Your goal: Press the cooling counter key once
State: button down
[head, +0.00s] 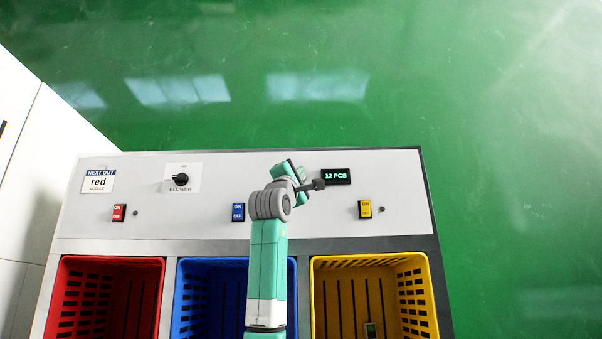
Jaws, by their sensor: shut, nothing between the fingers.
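A dark counter display (336,176) with green text reading "12 PCS" is set in the pale panel (215,195), right of its middle. No key marked for the counter can be made out; my arm covers part of the panel beside the display. My gripper (319,184) is small and dark in the head view. It is shut and empty, just at the lower left of the display. I cannot tell whether it touches the panel.
A dark knob (181,179) and a "NEXT OUT red" sign (99,181) are on the left. Red (119,212), blue (238,212) and yellow (365,209) switches sit above red (110,262), blue (207,264) and yellow (368,262) crates. The yellow crate holds a small item (370,330).

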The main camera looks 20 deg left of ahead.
jog(key=shift+f, duration=0.35)
jog(key=shift+f, duration=0.45)
dwell(0.4)
dwell(0.4)
jog(key=shift+r+p, duration=0.9)
jog(key=shift+r, duration=0.1)
notch_tip(320, 180, up, 5)
jog(key=p, duration=0.5)
jog(key=shift+p, duration=0.35)
